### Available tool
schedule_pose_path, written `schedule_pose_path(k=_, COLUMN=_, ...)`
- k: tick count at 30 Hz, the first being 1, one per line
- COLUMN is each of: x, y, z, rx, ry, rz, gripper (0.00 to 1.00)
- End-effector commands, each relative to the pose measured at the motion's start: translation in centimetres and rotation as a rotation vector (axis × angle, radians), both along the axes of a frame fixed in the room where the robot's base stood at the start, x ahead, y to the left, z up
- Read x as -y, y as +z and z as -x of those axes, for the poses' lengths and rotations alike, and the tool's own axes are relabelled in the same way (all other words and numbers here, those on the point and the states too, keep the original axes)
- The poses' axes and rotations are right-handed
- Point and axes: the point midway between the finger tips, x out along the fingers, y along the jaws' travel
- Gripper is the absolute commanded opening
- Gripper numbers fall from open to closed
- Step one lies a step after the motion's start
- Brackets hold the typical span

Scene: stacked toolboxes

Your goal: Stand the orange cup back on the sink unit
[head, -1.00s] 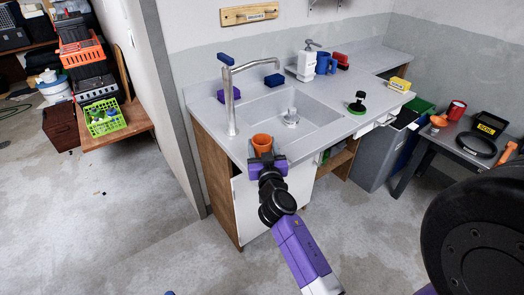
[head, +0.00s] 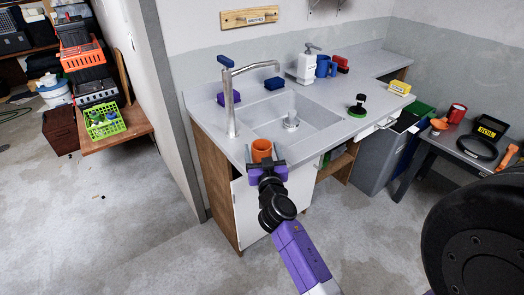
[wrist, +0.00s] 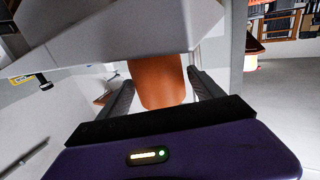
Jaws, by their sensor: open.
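My gripper (head: 262,160) is open, with one finger on each side of the cup. In the wrist view the cup (wrist: 157,82) lies between the dark fingers (wrist: 160,95), with a gap visible at each side. A grey slab fills the top of that view and cuts off part of the cup.
The basin (head: 305,118) and tall tap (head: 231,100) are just behind the cup. A soap dispenser (head: 308,66), blue mug (head: 323,66) and green-and-black brush (head: 357,105) stand farther right. The counter strip right of the cup is clear.

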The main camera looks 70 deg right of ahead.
Motion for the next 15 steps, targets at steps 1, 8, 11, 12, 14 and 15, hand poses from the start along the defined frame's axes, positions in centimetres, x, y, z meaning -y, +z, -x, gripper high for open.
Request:
schedule_pose_path(k=1, x=0.0, y=0.1, z=0.0, rx=0.000, ry=0.000, rz=0.000, gripper=0.76)
schedule_pose_path(k=8, x=-1.7, y=-0.4, z=0.9, rx=0.000, ry=0.003, rz=-0.001, gripper=0.76)
schedule_pose_path(k=11, x=-3.3, y=-0.6, z=1.6, rx=0.001, ry=0.003, rz=-0.001, gripper=0.76)
schedule_pose_path(k=12, x=-3.9, y=-0.7, z=1.9, rx=-0.001, ry=0.003, rz=-0.001, gripper=0.76)
schedule_pose_path(k=14, x=-4.8, y=-0.6, z=2.3, rx=0.001, ry=0.003, rz=-0.001, gripper=0.76)
schedule_pose_path(k=15, x=-5.3, y=-0.5, z=2.6, rx=0.000, ry=0.003, rz=-0.001, gripper=0.76)
